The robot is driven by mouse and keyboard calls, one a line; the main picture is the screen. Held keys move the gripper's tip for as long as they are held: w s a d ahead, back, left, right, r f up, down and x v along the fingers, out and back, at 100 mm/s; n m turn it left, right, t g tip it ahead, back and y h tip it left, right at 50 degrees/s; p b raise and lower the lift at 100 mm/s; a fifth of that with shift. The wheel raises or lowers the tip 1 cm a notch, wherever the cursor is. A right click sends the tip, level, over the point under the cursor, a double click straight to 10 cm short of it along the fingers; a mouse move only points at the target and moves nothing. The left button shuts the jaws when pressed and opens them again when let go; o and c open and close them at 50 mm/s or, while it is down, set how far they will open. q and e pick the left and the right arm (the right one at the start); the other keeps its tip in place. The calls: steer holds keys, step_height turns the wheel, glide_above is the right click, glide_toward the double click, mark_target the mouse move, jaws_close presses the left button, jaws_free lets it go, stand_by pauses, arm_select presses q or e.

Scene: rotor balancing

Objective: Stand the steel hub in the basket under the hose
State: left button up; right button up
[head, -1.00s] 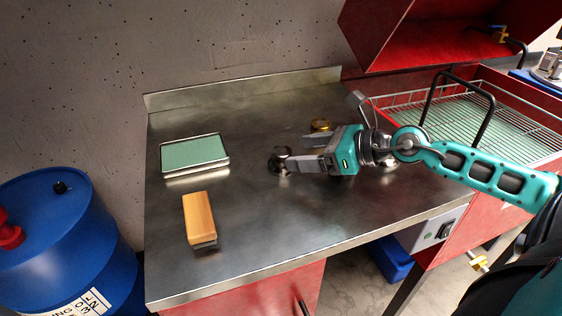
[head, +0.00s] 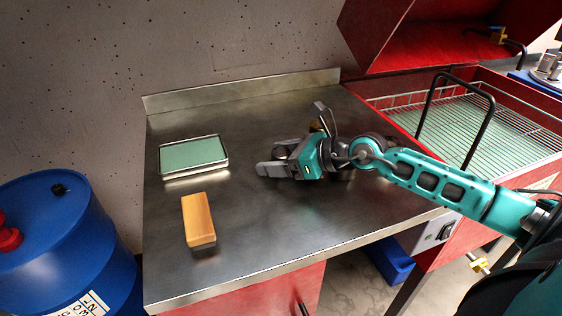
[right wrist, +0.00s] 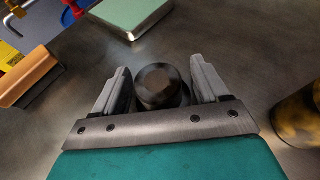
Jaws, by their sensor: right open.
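The steel hub, a dark round metal piece (right wrist: 160,86), stands on the steel bench between the two fingers of my right gripper (right wrist: 160,88). In the head view the right gripper (head: 272,157) is low over the bench, open, and its fingers largely hide the hub. I cannot tell whether either finger touches it. The wire basket (head: 470,118) with a black handle sits in the red washer at the right, its green mesh floor clear. A dark hose (head: 516,43) with a yellow valve shows under the raised red lid. My left gripper is not in view.
A brass part (right wrist: 298,115) lies on the bench beside my right gripper. A green-topped tray (head: 194,154) and a wooden-backed block (head: 199,220) lie on the left of the bench (head: 290,225). A blue drum (head: 65,240) stands left. The bench's front middle is clear.

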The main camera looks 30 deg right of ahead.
steer(key=shift+w+a+f, duration=0.1)
steer(key=shift+w+a, duration=0.05)
steer(key=shift+w, duration=0.15)
steer(key=shift+s, duration=0.1)
jaws_close()
stand_by(0.4)
